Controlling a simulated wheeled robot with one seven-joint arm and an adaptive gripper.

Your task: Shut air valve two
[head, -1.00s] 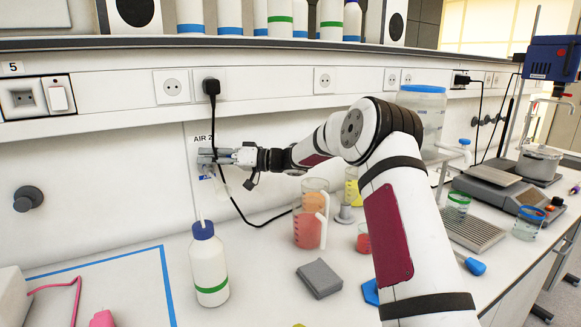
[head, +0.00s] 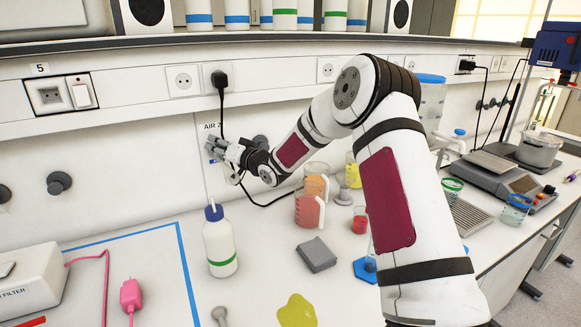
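The AIR 2 label (head: 212,127) is on the white wall panel below the socket rail, left of centre in the head view. My gripper (head: 211,147) is at the wall just under this label, with its fingers pointing up and left. A small blue mark (head: 211,161) shows beside the fingers. The valve itself is mostly hidden by my gripper, so I cannot tell its handle's position or whether the fingers touch it. The fingers are too small and overlapped to show whether they are open or shut.
A white bottle with a green band (head: 220,248) stands on the bench below my gripper. A black cable hangs from a plug (head: 220,80) close beside it. Beakers of orange-red liquid (head: 309,208) stand to the right. Dark round wall knobs (head: 59,182) are at the left.

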